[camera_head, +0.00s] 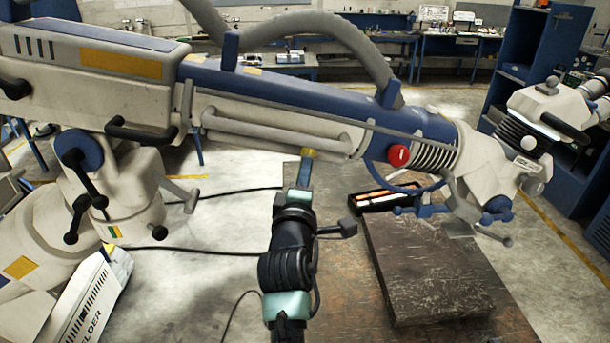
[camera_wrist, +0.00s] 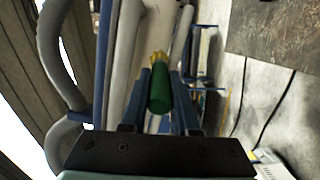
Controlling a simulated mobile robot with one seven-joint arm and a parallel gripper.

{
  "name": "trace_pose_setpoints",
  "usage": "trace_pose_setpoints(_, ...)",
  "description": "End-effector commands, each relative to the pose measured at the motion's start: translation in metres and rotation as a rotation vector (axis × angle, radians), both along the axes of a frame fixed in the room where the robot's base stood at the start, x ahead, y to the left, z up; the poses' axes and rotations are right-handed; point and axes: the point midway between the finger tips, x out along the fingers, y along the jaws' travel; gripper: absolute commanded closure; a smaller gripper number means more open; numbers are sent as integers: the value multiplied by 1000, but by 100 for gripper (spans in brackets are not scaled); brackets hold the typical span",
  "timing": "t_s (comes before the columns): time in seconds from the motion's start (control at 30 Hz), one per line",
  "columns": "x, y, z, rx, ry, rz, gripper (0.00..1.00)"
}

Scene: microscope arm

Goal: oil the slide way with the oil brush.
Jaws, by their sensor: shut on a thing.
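The microscope arm (camera_head: 330,96) spans the head view, with a long pale slide way (camera_head: 270,136) along its underside. My gripper (camera_head: 305,172) points up at this slide way from below. In the wrist view my gripper (camera_wrist: 160,76) is shut on the oil brush, whose green handle (camera_wrist: 160,92) sits between the two fingers. The brush's yellow bristle end (camera_head: 308,152) overlaps the slide way's lower edge in the head view; it also shows in the wrist view (camera_wrist: 159,58). Whether the bristles touch the surface cannot be told.
A red knob (camera_head: 398,155) and ribbed section lie to the right of the brush. A dark worn block (camera_head: 430,270) and a small tray (camera_head: 385,197) are on the table at right. A boxy welder (camera_head: 95,295) stands at lower left. A thick hose (camera_head: 350,35) arches above.

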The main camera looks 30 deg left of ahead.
Motion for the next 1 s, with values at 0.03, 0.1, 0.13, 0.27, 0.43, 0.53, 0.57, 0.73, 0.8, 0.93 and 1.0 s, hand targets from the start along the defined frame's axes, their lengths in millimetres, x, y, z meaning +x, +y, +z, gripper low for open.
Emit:
trace_pose_setpoints(0.03,0,0,0,0,-1,0,100)
trace_pose_setpoints(0.1,1,0,1,0,-1,0,100)
trace_pose_setpoints(0.13,1,0,1,0,-1,0,100)
trace_pose_setpoints(0.27,3,2,2,0,-1,0,100)
trace_pose_setpoints(0.43,5,3,4,0,-1,1,100)
trace_pose_setpoints(0.53,7,4,5,0,-1,1,100)
trace_pose_setpoints(0.57,7,4,6,0,-1,1,100)
trace_pose_setpoints(0.73,7,6,6,0,-1,1,100)
trace_pose_setpoints(0.8,5,8,7,0,-2,2,100)
trace_pose_setpoints(0.93,-3,17,9,-1,-1,3,100)
trace_pose_setpoints(1.0,-6,22,10,0,-2,2,100)
